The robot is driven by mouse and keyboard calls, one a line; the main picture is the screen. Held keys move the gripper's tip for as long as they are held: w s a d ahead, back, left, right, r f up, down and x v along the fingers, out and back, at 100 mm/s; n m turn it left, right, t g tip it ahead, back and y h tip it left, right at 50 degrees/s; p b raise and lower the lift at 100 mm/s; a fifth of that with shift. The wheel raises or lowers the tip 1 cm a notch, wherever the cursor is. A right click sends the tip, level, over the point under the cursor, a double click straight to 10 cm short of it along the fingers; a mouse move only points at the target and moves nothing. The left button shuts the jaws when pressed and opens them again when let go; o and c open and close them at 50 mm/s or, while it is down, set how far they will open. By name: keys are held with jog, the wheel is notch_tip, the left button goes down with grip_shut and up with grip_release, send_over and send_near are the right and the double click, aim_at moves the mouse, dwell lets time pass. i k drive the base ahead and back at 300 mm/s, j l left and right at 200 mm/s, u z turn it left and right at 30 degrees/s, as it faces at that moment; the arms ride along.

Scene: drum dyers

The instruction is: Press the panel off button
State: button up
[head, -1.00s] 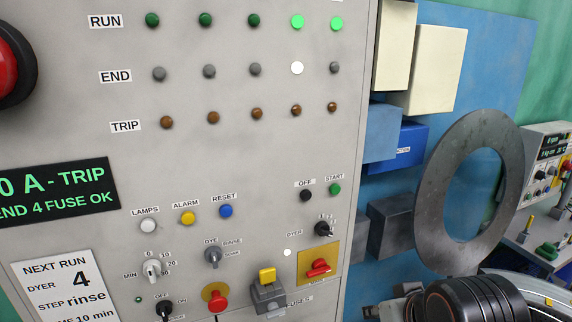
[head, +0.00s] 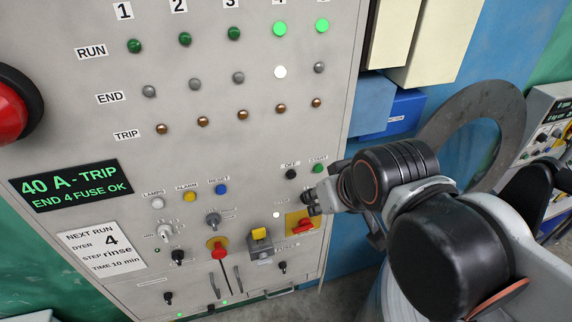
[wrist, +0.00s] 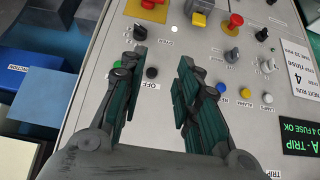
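The black OFF button (head: 291,174) is on the grey control panel (head: 260,130), left of the green START button (head: 318,168). The OFF label is just above it. In the wrist view, the OFF button (wrist: 151,73) shows between the two fingers, with its label upside down below it. My gripper (wrist: 160,65) is open and empty, its dark fingers with teal pads spread either side of the button. In the head view, my gripper (head: 312,200) is in front of the panel below and right of the OFF button. Contact with the panel cannot be told.
A black dyer selector knob (wrist: 140,32) is near the left fingertip. A red switch on a yellow plate (head: 303,225) is below my gripper. Blue (head: 222,189), yellow (head: 190,197) and white (head: 157,203) buttons are to the left. A metal ring (head: 480,105) stands right of the panel.

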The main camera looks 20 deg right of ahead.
aim_at(291, 174)
jog(key=k+j+z, duration=0.6)
jog(key=k+j, duration=0.15)
jog(key=j, duration=0.1)
